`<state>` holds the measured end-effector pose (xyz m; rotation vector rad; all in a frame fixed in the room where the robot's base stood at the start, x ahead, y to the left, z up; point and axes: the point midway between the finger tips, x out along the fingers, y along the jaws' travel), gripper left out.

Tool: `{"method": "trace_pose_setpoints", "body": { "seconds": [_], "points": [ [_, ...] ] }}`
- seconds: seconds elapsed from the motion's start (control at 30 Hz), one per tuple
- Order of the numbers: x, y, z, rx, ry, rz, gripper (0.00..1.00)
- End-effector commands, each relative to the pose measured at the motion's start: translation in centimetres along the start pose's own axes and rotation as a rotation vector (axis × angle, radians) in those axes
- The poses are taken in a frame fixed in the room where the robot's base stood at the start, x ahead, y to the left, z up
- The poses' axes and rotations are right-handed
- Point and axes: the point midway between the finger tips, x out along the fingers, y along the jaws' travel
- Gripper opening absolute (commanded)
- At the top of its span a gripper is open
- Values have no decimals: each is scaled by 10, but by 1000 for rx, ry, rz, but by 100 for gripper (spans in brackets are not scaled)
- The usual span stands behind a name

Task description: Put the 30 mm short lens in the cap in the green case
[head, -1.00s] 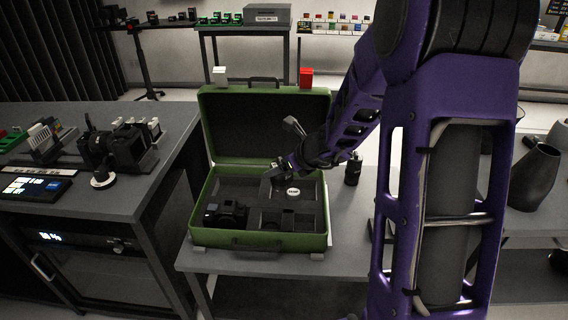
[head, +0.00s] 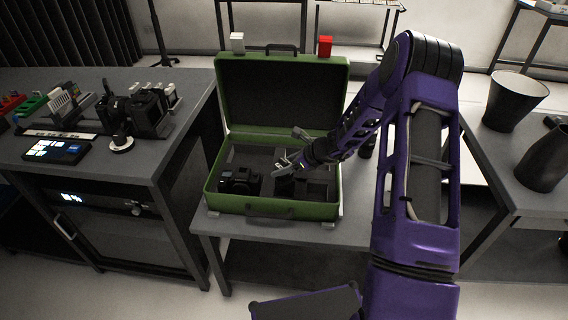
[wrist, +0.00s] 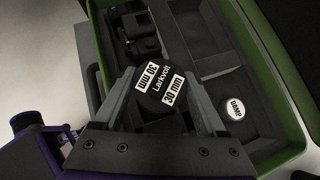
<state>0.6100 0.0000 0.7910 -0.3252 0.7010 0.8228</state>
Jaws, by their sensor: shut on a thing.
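The green case (head: 235,204) stands open on the grey table, its lid raised at the back. Its dark foam has several compartments, and its rim also shows in the wrist view (wrist: 285,152). My gripper (head: 284,171) reaches in over the middle front of the case. In the wrist view my gripper (wrist: 158,88) is shut on the 30 mm short lens (wrist: 160,84), a black capped piece marked "30 mm" and "Larkvolt". The fingers grip its sides. I cannot tell whether its underside touches the foam.
A black camera (head: 239,180) lies in the left compartment. A round white-topped item marked "DAMP" (wrist: 233,112) sits in another compartment. White (head: 237,42) and red (head: 325,46) blocks top the lid. A side bench (head: 190,110) with gear stands left.

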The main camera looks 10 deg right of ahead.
Motion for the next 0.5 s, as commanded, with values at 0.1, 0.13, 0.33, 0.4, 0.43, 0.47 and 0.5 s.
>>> {"method": "trace_pose_setpoints", "body": {
  "seconds": [0.1,0.13,0.33,0.4,0.43,0.47,0.5],
  "points": [
    [0,0,1,0,-1,0,0],
    [0,0,1,0,-1,-1,0],
    [3,0,-3,1,-2,0,0],
    [6,0,-7,1,-2,0,0],
    [7,0,-8,1,-2,0,0],
    [9,0,-10,1,-2,0,0],
    [12,0,-13,1,-2,0,0]
  ]
}}
